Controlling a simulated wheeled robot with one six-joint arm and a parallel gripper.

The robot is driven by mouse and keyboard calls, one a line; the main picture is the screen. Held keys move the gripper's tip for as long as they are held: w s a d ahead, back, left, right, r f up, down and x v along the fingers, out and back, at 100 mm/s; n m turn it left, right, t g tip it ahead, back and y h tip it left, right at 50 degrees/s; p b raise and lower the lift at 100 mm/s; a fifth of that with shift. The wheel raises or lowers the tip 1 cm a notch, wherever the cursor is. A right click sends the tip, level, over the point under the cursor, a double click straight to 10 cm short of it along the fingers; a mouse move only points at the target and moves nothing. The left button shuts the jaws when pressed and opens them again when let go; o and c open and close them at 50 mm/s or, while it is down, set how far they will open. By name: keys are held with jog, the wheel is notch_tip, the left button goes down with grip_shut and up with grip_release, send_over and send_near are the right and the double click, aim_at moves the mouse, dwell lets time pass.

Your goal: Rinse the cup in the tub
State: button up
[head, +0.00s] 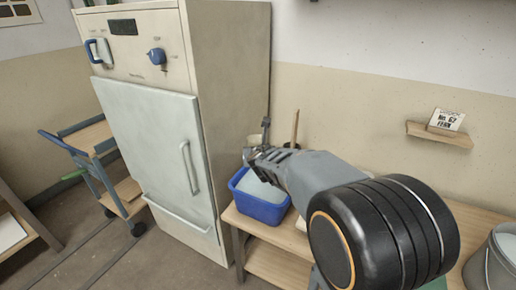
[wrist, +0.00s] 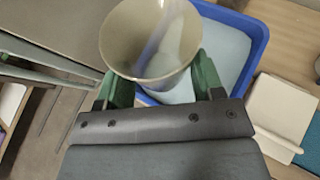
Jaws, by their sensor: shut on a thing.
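The cup (wrist: 119,42) is beige and open-topped, and shows large in the wrist view. My gripper (wrist: 162,78) is shut on it, with a green finger on each side. The blue tub (head: 260,211) stands on the wooden bench in the head view and holds pale liquid. In the wrist view the tub (wrist: 262,38) lies behind and to the right of the cup. The cup appears above the tub's left edge. I cannot tell its exact height. In the head view my arm hides most of the cup.
A tall pale kiln-like cabinet (head: 150,130) stands left of the bench. A blue-framed cart (head: 88,140) is farther left. A grey bucket (head: 490,265) stands at the far right. A small wall shelf (head: 440,134) holds a card. A white block (wrist: 282,105) lies right of the tub.

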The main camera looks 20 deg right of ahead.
jog(key=m+g+y+p, duration=0.1)
jog(key=g+y+p, duration=0.1)
jog(key=p, duration=0.4)
jog(key=r+m+g+y+p, duration=0.1)
jog(key=m+g+y+p, duration=0.1)
jog(key=y+p, duration=0.2)
jog(key=m+g+y+p, duration=0.2)
jog(key=g+y+p, duration=0.1)
jog(key=p, duration=0.5)
jog(key=shift+d+r+y+p, duration=0.1)
jog(key=shift+r+y+p, duration=0.1)
jog(key=shift+y+p, duration=0.25)
jog(key=y+p, duration=0.1)
jog(key=p, duration=0.1)
jog(key=d+m+g+y+p, duration=0.1)
jog(key=p, duration=0.1)
jog(key=shift+w+r+m+y, duration=0.2)
jog(key=shift+w+m+y, duration=0.1)
jog(key=shift+w+y, duration=0.05)
jog(key=shift+w+d+y+p, duration=0.15)
jog(key=shift+d+y+p, duration=0.1)
jog(key=shift+y+p, duration=0.35)
jog(key=shift+w+d+m+g, duration=0.2)
jog(key=shift+m+g, duration=0.1)
jog(key=shift+m, duration=0.1)
jog(key=shift+s, duration=0.1)
